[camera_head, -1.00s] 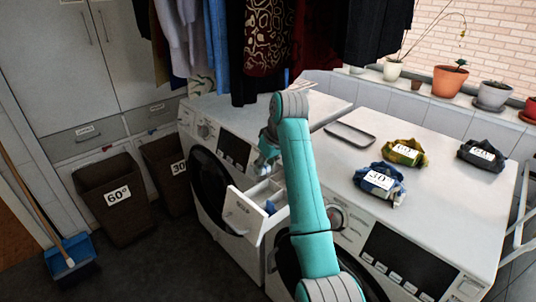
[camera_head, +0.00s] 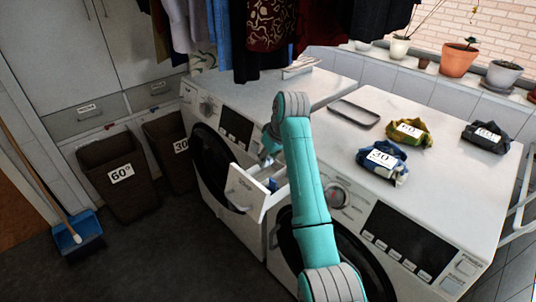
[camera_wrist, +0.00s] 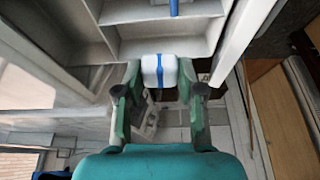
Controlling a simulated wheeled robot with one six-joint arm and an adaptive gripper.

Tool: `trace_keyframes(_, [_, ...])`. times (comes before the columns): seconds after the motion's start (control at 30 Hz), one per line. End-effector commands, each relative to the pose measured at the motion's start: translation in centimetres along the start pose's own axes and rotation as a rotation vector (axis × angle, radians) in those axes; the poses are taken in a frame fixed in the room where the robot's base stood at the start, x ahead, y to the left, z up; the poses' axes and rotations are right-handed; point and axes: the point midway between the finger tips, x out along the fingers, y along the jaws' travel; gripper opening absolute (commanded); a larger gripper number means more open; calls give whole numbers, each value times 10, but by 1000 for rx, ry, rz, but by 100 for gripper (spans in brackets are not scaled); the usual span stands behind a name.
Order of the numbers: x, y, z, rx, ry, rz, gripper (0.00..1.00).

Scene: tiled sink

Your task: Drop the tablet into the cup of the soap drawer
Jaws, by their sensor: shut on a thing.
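The tablet (camera_wrist: 160,71) is white with a blue stripe and sits between my fingertips in the wrist view. My gripper (camera_wrist: 159,82) is shut on it. The soap drawer (camera_head: 250,194) is pulled out from the left washing machine, and my gripper (camera_head: 268,152) is just above and behind its front, partly hidden by my arm. In the wrist view the drawer (camera_wrist: 113,48) shows pale compartments with dividers, beyond the tablet. A blue piece (camera_head: 273,185) is inside the drawer; its blue part also shows at the wrist view's top edge. I cannot tell which compartment is the cup.
My arm passes in front of the gap between two white machines. Folded clothes with labels (camera_head: 382,158) and a grey tray (camera_head: 353,113) lie on the right machine. Clothes (camera_head: 265,35) hang above the left one. Brown bins (camera_head: 118,185) stand at left.

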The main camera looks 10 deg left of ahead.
Motion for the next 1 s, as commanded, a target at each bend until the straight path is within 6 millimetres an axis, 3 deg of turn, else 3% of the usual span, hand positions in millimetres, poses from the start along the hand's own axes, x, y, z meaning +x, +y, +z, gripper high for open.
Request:
trace_keyframes(0.07, [0, 0, 0, 0, 0, 0, 12])
trace_keyframes(0.1, [0, 0, 0, 0, 0, 0, 46])
trace_keyframes(0.2, [0, 0, 0, 0, 0, 0, 68])
trace_keyframes(0.57, [-4, 0, -1, 0, 1, 1, 68])
trace_keyframes(1.0, [-64, 1, 0, 1, 2, 1, 68])
